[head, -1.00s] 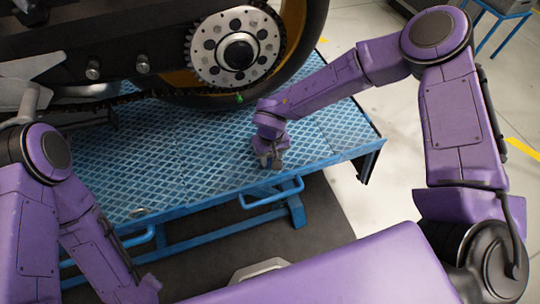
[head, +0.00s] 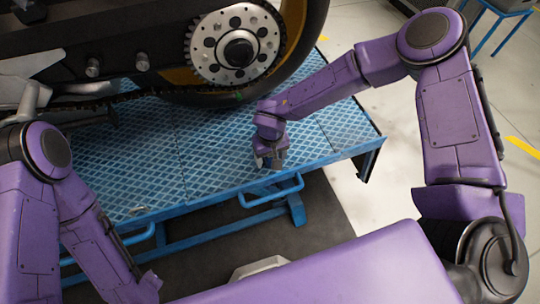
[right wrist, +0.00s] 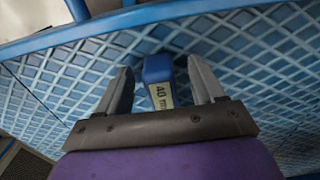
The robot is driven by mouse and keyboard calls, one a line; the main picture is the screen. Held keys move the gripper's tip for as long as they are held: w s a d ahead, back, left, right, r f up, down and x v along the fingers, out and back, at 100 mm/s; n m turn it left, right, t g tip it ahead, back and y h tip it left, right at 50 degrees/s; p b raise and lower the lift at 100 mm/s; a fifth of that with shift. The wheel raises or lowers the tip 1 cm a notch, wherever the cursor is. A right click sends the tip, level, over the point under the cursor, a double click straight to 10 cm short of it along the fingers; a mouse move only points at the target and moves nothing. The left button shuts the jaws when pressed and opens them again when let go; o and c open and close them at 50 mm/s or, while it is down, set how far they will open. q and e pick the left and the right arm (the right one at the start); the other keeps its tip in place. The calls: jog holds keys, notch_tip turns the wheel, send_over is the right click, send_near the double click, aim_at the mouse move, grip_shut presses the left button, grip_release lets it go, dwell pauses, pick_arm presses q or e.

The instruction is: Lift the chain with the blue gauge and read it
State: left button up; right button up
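The blue gauge (right wrist: 158,70) lies on the blue ribbed platform, with a white label reading "40" and smaller print. In the right wrist view it is between the two grey fingers of my right gripper (right wrist: 161,85), with a gap on each side. The gripper is open and does not hold it. In the head view my right gripper (head: 270,161) points down near the platform's front edge, and I cannot make out the gauge there. The dark chain (head: 140,94) runs left from the toothed sprocket (head: 213,68). My left gripper is not in view.
The blue platform (head: 185,150) has a front edge with blue handle bars (head: 272,196). The motorcycle's rear tyre (head: 308,60) stands behind my right gripper. A small green mark (head: 238,97) shows below the sprocket. The platform left of the gripper is clear.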

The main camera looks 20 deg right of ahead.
notch_tip(320, 180, up, 11)
jog(key=shift+s+f, duration=0.1)
jog(key=shift+f, duration=0.1)
dwell(0.3)
